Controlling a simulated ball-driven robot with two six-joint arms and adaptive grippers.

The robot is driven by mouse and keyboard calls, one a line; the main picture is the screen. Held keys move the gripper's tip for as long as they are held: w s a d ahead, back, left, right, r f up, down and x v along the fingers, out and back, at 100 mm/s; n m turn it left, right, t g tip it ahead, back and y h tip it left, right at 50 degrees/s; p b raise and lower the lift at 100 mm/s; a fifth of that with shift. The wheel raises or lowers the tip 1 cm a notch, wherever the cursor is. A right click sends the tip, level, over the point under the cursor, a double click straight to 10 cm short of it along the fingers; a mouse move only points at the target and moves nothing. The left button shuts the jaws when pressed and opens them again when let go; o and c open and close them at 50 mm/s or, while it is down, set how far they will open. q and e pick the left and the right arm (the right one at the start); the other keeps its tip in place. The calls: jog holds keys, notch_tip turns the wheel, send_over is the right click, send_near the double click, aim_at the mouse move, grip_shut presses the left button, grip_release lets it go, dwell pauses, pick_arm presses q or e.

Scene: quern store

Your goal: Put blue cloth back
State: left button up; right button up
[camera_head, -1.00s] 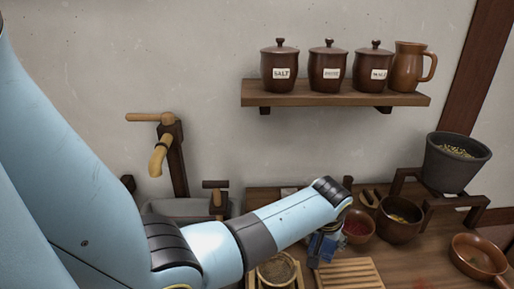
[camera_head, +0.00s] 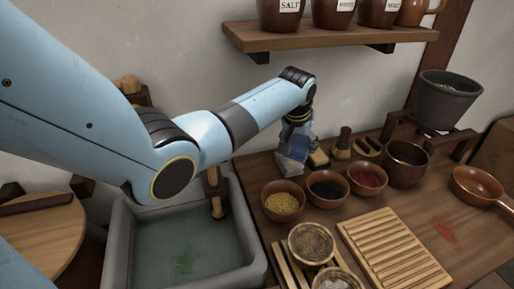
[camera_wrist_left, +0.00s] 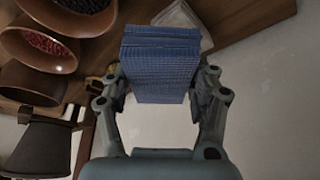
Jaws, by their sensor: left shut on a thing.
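The blue cloth (camera_wrist_left: 160,65) is a folded, checked block. It is held between the two fingers of my left gripper (camera_wrist_left: 160,82), which is shut on it. In the head view my left gripper (camera_head: 297,140) reaches to the back of the wooden counter, by the wall, behind the bowls. The cloth is small and mostly hidden by the gripper there. In the left wrist view a pale, whitish folded thing (camera_wrist_left: 183,16) lies just beyond the cloth; I cannot tell whether they touch. My right gripper is not in view.
Bowls of yellow (camera_head: 284,203), black (camera_head: 327,189) and red (camera_head: 367,178) contents stand in front of the gripper. A slatted wooden rack (camera_head: 392,250) lies nearer. A stone basin (camera_head: 255,262) is at left. A shelf with jars (camera_head: 325,38) hangs above.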

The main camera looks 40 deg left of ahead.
pick_arm(q)
jog(key=b, duration=0.6)
send_over(261, 172)
jog(key=s, duration=0.1)
jog(key=f, duration=0.7)
jog(key=shift+s+d, duration=0.1)
jog(key=shift+s, duration=0.1)
notch_tip(261, 172, down, 4)
jog(key=b, duration=0.4)
jog(key=shift+f+b, duration=0.1)
jog(key=shift+b, duration=0.2)
jog(key=shift+r, duration=0.2)
jog(key=o, duration=1.1)
jog(key=shift+f, duration=0.15)
